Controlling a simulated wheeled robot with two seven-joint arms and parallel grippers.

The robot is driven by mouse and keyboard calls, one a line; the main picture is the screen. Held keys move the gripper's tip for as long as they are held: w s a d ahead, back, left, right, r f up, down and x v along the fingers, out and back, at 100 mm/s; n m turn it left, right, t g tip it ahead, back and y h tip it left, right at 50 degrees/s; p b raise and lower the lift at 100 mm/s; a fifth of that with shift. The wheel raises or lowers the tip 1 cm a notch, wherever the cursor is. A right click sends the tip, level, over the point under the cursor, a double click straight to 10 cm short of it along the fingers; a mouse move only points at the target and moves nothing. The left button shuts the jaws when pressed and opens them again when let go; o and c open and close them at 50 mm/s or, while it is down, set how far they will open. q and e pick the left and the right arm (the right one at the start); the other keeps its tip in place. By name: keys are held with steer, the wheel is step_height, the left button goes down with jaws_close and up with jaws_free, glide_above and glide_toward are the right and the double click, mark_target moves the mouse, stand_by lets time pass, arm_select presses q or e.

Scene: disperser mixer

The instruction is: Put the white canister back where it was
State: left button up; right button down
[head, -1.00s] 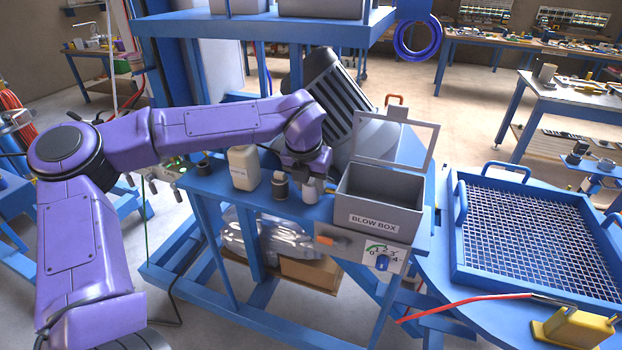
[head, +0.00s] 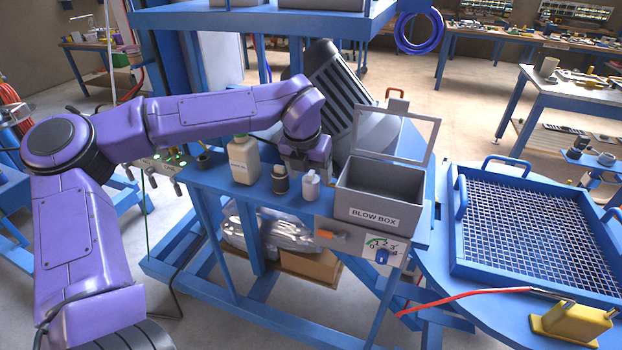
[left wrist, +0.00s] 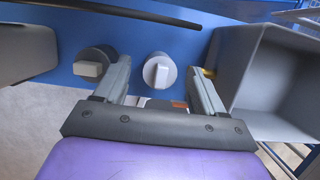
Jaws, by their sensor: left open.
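The white canister (head: 311,186) stands upright on the blue bench shelf, just left of the blow box. It also shows from above in the left wrist view (left wrist: 160,74), between the line of my two fingers. My left gripper (head: 304,170) is behind the canister in the head view, and its fingertips are partly hidden there. In the left wrist view my left gripper (left wrist: 158,70) has its fingers spread, with a gap on each side of the canister, and holds nothing. My right gripper is not in view.
The open grey blow box (head: 378,214) stands close on the right. A blue mesh tray (head: 456,240) is further right. The shelf's front edge is near the canister.

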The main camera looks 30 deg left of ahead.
arm_select(q)
steer(key=v, duration=0.9)
steer(key=shift+r+b, duration=0.35)
steer(key=shift+b, duration=0.1)
steer(key=shift+s, duration=0.15)
stand_by(0.3)
